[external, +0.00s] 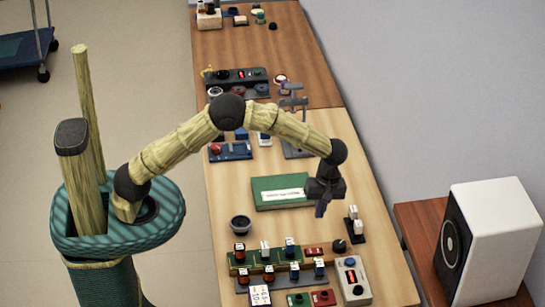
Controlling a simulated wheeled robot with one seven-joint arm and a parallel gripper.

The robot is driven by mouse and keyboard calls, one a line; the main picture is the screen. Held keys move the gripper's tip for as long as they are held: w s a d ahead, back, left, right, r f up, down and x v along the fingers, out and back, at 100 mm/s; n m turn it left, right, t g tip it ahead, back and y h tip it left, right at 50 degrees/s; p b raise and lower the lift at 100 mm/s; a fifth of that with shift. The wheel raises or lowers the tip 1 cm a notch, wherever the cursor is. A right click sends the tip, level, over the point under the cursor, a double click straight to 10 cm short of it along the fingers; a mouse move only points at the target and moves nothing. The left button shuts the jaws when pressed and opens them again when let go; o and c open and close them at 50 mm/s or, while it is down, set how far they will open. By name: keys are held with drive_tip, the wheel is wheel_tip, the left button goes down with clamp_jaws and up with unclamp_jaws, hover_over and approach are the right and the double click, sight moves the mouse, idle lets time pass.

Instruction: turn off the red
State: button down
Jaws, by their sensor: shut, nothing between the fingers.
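Several red things show in the external view, and I cannot tell which one the task means. A white box (343,289) with a red rocker-like part (351,275) stands at the table's near right. A dark panel (251,77) with a lit-looking red part (241,75) lies farther back. A blue base (235,154) carries a red button (216,149). A small red box (322,298) lies at the near edge. My gripper (320,209) is shut and empty, pointing down beside the right end of the green board and apart from these red things.
A green board (265,188) with a white label lies mid-table. A large white speaker (493,240) stands at the right.

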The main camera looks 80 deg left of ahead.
sight(314, 250)
drive_tip(key=f, duration=0.4)
drive_tip(key=s+f+p, duration=0.1)
drive_tip(key=f, duration=0.4)
drive_tip(key=s+f, duration=0.1)
drive_tip(key=f, duration=0.3)
drive_tip(key=shift+f+p, duration=0.3)
drive_tip(key=shift+p, duration=0.05)
drive_tip(key=shift+s+f, duration=0.2)
drive_tip(key=shift+f, duration=0.15)
drive_tip(key=shift+w+r, duration=0.1)
drive_tip(key=shift+w, duration=0.15)
drive_tip(key=shift+w+r, duration=0.1)
drive_tip(key=shift+w, duration=0.55)
